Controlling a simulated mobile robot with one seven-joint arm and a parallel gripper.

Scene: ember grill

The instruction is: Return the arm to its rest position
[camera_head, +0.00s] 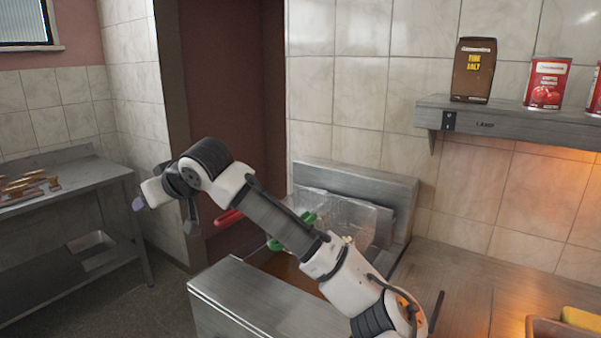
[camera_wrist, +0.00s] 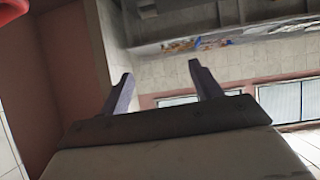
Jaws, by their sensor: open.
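My arm stretches from the lower right of the head view up and to the left, over a steel fryer unit (camera_head: 262,303). My gripper (camera_head: 138,203) is at the arm's far left end, in the air between the fryer and the steel table on the left. In the wrist view the two fingers of my gripper (camera_wrist: 158,85) stand apart with nothing between them. Behind them are a tiled wall and windows.
A steel table (camera_head: 75,178) with brown wooden items stands at the left. Fryer baskets with red (camera_head: 229,217) and green (camera_head: 307,219) handles are behind my arm. Floor shows at lower left.

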